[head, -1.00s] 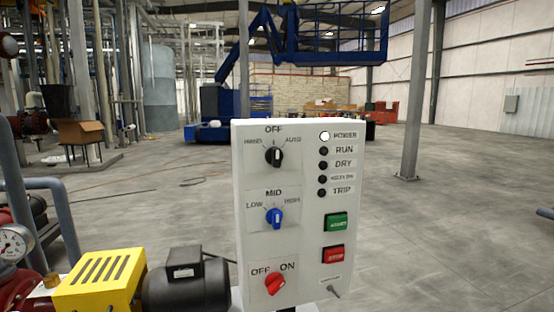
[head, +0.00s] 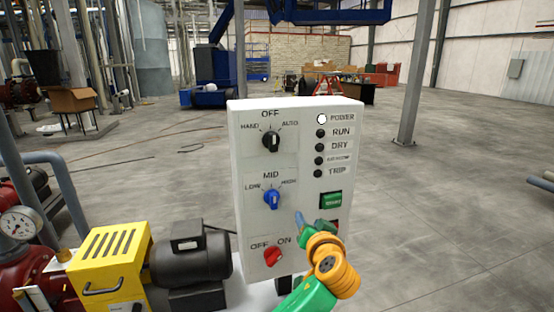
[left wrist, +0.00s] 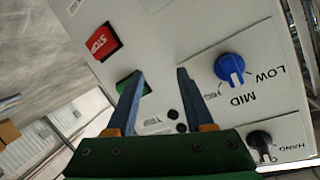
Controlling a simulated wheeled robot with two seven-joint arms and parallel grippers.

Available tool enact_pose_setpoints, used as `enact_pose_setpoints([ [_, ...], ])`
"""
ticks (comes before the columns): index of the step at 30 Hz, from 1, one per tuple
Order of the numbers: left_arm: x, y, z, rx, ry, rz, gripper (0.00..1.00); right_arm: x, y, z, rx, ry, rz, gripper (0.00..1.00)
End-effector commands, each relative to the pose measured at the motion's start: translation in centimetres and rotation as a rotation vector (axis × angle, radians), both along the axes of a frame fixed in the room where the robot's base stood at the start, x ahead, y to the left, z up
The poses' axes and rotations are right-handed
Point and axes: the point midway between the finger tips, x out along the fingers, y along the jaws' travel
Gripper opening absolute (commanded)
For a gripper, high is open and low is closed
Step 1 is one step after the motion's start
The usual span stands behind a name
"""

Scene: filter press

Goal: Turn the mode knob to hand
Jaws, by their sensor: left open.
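The mode knob (head: 271,140) is a black knob at the top left of the white control panel (head: 235,205), under the labels HAND, OFF and AUTO. It stands about upright, towards OFF. It also shows at the lower right of the left wrist view (left wrist: 262,141). My left gripper (head: 299,218) is below and right of the knob in the head view, in front of the panel's lower right part. In the left wrist view its two fingers (left wrist: 160,75) are apart with nothing between them, and the knob is outside them. My right gripper is not in view.
A blue speed knob (head: 272,199) sits below the mode knob, and a red OFF/ON knob (head: 272,257) below that. A green button (head: 330,200) is at the right; the red stop button (left wrist: 103,42) is mostly covered in the head view. A motor (head: 190,250) stands left of the panel.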

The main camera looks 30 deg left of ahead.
Motion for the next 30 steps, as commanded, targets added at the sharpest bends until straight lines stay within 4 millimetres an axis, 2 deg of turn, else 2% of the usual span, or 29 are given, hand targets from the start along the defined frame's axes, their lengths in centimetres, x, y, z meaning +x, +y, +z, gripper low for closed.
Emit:
enact_pose_setpoints([
  [1,-0.9,0.4,6.4,-0.016,-0.128,0.059,0.53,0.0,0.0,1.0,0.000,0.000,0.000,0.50],
  [3,-3.1,1.0,12.8,-0.057,-0.289,0.144,0.53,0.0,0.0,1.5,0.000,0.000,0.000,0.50],
  [6,-6.1,1.5,18.1,-0.119,-0.450,0.226,0.53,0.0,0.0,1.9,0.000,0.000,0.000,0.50],
  [7,-6.7,1.6,18.9,-0.132,-0.477,0.240,0.53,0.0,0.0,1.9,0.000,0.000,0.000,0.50],
  [10,-7.1,2.3,20.2,-0.151,-0.516,0.264,0.53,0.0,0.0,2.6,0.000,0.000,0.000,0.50],
  [15,-4.9,5.1,20.4,-0.147,-0.511,0.268,0.53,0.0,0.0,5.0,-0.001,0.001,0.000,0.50],
  [19,-3.5,6.6,20.1,-0.148,-0.509,0.265,0.53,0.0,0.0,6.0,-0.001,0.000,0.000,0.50],
  [29,-2.9,7.2,19.6,-0.152,-0.511,0.261,0.53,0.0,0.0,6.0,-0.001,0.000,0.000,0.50],
  [30,-2.8,7.2,19.5,-0.152,-0.510,0.262,0.42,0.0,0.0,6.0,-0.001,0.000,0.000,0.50],
])
